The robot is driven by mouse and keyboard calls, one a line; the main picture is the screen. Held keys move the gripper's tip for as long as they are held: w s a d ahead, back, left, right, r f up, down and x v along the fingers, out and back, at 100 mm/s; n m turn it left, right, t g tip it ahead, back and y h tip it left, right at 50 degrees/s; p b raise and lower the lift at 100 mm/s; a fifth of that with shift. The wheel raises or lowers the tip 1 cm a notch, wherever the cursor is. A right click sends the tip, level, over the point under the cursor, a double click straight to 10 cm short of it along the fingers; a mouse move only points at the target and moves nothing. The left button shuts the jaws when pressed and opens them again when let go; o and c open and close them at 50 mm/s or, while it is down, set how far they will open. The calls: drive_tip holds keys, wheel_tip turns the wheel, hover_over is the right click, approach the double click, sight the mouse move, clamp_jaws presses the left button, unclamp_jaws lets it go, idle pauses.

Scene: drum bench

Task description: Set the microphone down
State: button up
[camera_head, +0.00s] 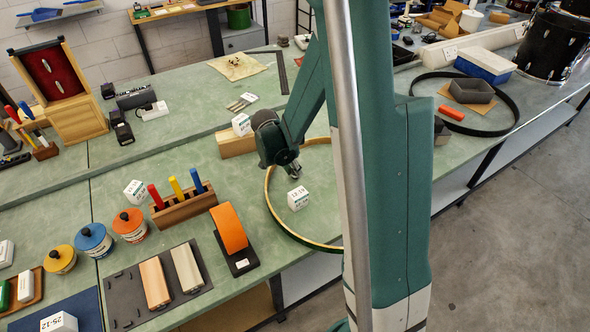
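I cannot make out a microphone for certain. My gripper (294,173) points down over the bench (170,155), inside the outline of a wooden hoop (270,205). It is small and dark here, and I cannot tell whether its fingers are open, shut or holding anything. A white labelled box (298,199) stands just below the gripper in the picture, inside the hoop. My arm hides part of the hoop and of the bench behind it.
Left of the hoop are an orange-topped block (229,229), a wooden rack (184,209) with coloured handles and several lidded jars (94,241). A wooden block (236,144) lies behind. A black hoop (511,112) lies at right. Bare bench shows left of the wooden block.

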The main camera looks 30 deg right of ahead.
drive_tip(key=o, duration=0.9)
drive_tip(key=shift+r, duration=0.15)
drive_tip(key=shift+p+v, duration=0.95)
drive_tip(key=shift+v, duration=5)
drive_tip(key=shift+r, duration=0.15)
drive_tip(key=shift+s+a+r+n+t+y, duration=0.9)
drive_tip(key=shift+s+a+r+n, duration=1.65)
drive_tip(key=shift+s, duration=1.1)
drive_tip(key=shift+s+a+r+n+t+y, duration=0.65)
drive_tip(key=shift+s+a+r+n+t, duration=0.6)
drive_tip(key=shift+s+a+r+n, duration=1.45)
drive_tip(key=shift+s+a+r+n+t+y, duration=0.9)
drive_tip(key=shift+s+a+r+n, duration=1.45)
drive_tip(key=shift+s, duration=2.2)
